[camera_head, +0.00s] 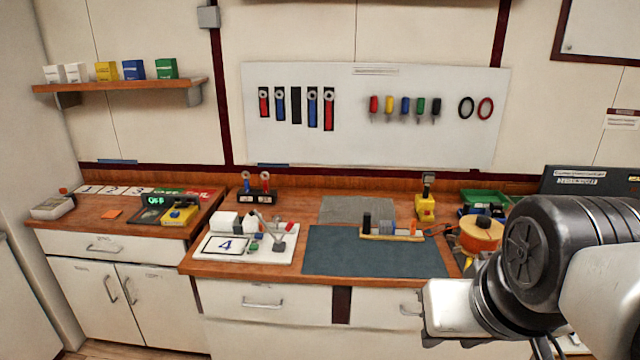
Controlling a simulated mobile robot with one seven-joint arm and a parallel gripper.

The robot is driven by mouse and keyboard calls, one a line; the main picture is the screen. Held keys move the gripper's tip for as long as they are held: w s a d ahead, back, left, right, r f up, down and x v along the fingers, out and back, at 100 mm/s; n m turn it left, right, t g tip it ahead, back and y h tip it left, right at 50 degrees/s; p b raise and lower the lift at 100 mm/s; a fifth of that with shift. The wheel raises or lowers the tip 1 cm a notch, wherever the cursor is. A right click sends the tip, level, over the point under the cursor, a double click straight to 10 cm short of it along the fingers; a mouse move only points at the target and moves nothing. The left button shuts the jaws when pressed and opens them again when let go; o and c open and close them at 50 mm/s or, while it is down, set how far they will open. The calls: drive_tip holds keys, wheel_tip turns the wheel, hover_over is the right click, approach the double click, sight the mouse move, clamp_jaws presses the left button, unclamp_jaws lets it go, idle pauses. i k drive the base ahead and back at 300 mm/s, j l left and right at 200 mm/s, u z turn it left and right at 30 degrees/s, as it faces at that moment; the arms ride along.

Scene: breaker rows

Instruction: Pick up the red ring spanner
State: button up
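Spanners with grey ring heads show in two places. On the white wall board, a red ring spanner (263,103) hangs at the far left of a row of black outlines, with blue ones beside it. One outline (296,105) in the row is bare. My arm is at the lower right, well apart from both. My gripper's fingers do not show.
A white tray (290,257) with a "4" card and small parts stands in front of the rack. A dark mat (375,250) lies to the right with a block strip (392,235) at its back edge. Yellow and orange items crowd the right side near my arm.

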sight(265, 185)
drive_tip(key=i+j, duration=0.3)
drive_tip(key=j, duration=0.2)
drive_tip(key=i+j, duration=0.35)
drive_tip(key=j, duration=0.15)
drive_tip(key=i+j, duration=0.3)
drive_tip(key=j, duration=0.2)
drive_tip(key=i+j, duration=0.3)
drive_tip(key=j, duration=0.2)
drive_tip(key=i+j, duration=0.35)
drive_tip(key=j, duration=0.1)
